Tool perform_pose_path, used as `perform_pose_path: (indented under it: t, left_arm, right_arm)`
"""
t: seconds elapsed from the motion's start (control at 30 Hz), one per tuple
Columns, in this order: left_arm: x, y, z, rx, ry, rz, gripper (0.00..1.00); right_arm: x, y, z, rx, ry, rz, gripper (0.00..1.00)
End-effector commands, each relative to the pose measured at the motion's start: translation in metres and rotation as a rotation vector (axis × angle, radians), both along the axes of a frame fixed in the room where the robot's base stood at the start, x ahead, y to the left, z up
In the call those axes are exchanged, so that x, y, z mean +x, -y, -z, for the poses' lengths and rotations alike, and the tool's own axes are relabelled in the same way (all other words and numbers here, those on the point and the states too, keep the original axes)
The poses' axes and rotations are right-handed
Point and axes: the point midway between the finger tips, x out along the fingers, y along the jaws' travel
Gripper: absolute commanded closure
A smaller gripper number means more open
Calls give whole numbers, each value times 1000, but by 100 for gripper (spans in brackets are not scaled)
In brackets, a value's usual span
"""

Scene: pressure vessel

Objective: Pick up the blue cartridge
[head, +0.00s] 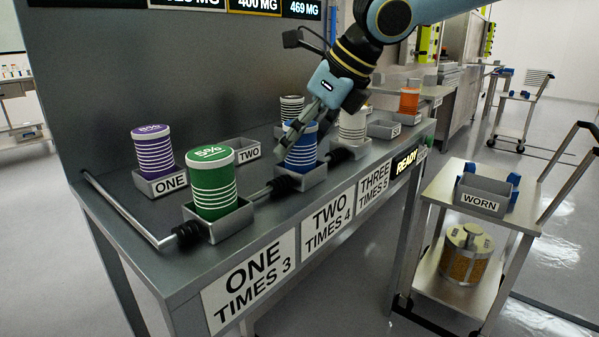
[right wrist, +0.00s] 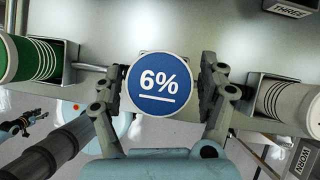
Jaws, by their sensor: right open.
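The blue cartridge (head: 301,148) stands upright in a grey holder (head: 306,178) above the label TWO TIMES 4, in the middle of the bench's front row. My right gripper (head: 306,128) reaches down onto it from above. In the right wrist view the cartridge's round blue top, marked 6% (right wrist: 160,84), lies between the two open fingers of the gripper (right wrist: 160,95), one finger on each side. I cannot tell whether either finger touches it. My left gripper does not show.
A green cartridge (head: 213,183) stands to the left in the front row and a white one (head: 352,127) to the right. A purple cartridge (head: 153,150) stands behind. A metal rail (head: 130,212) runs along the bench front. A cart with a WORN bin (head: 483,195) stands at right.

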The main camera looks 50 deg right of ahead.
Motion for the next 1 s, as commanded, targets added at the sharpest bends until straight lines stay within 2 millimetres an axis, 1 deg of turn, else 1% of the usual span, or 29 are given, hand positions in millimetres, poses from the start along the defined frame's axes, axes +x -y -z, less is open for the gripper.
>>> perform_pose_path:
  t: [0.03, 0.27, 0.3, 0.83, 0.87, 1.0]
  left_arm:
    - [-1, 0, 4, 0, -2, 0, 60]
    - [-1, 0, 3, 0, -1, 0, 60]
    - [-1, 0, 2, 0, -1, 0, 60]
    - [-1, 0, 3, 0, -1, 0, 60]
    - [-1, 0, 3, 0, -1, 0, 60]
    - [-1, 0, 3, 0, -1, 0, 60]
  right_arm:
    - [1, 0, 3, -2, -2, 0, 24]
    - [1, -1, 0, 2, 1, 0, 24]
    - [1, -1, 0, 1, 1, 1, 25]
    - [1, -1, 1, 1, 0, 0, 95]
    - [1, -1, 1, 0, 1, 0, 96]
    - [1, -1, 1, 2, 1, 0, 96]
